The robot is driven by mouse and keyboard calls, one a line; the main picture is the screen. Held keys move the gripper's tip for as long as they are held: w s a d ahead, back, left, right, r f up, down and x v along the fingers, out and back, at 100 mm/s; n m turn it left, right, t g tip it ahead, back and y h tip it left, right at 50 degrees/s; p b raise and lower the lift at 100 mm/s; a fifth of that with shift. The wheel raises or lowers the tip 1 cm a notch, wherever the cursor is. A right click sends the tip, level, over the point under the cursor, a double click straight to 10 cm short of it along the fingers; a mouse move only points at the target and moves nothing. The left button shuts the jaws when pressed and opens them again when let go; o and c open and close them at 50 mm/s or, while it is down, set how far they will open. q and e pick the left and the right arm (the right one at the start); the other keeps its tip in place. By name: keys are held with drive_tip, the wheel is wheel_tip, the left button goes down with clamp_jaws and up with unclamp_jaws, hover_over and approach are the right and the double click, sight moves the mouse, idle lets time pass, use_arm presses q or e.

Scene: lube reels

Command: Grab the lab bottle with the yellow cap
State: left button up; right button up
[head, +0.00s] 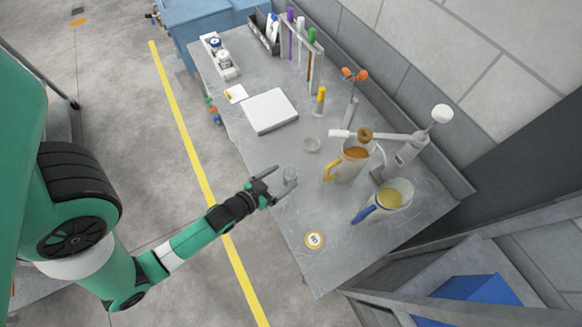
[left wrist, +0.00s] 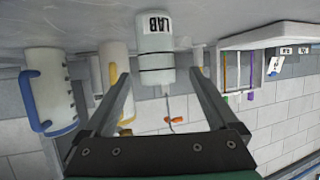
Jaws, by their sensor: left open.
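A clear-white cylindrical bottle lettered LAB (left wrist: 155,48) stands in the left wrist view, which is upside down. No yellow cap shows on it there. A slim upright container with a yellow top (head: 320,98) stands farther back.
Two handled jugs, one with amber liquid (head: 352,160) and one with a blue handle (head: 385,198), stand to the right beside a stirrer stand (head: 402,155).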

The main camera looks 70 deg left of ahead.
sight(295, 170)
use_arm(q)
drive_tip(key=x, duration=0.7)
drive_tip(key=shift+w+d+r, duration=0.15)
drive_tip(key=shift+r, duration=0.1)
drive_tip(key=c, duration=1.4)
